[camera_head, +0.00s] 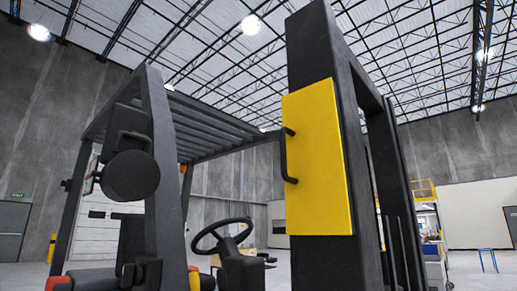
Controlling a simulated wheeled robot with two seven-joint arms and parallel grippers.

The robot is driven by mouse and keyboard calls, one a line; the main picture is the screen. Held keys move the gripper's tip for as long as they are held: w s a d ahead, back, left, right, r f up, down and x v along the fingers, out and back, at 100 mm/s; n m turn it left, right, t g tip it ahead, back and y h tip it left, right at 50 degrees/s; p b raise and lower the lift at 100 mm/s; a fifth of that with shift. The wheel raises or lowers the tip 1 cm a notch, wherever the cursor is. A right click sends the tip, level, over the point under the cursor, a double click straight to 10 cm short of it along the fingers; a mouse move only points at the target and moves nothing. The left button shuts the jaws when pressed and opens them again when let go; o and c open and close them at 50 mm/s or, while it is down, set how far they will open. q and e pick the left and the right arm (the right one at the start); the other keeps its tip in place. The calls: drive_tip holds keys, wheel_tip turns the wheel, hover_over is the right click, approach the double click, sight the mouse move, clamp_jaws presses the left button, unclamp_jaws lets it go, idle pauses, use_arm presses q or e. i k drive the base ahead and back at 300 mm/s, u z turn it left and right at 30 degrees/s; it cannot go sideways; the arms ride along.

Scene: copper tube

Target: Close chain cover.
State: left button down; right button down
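The chain cover is a flat yellow panel (318,165) on the tall dark mast post (312,48) of a forklift, right of centre. A black bar handle (286,158) sits along its left edge. The panel spans about the width of the post and hides the part behind it. I cannot tell from this angle whether it lies flush or stands slightly off the post. Neither of my grippers is in view.
The forklift's steering wheel (222,236) and slatted overhead guard (208,122) are left of the mast. A round dark lamp-like disc (130,175) hangs on the left pillar (166,170). A yellow-railed platform (424,192) and blue stand (487,258) stand farther right.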

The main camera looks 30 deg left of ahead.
sight(312, 172)
drive_tip(key=u, duration=2.4)
drive_tip(key=k, duration=0.9)
drive_tip(key=z, duration=1.45)
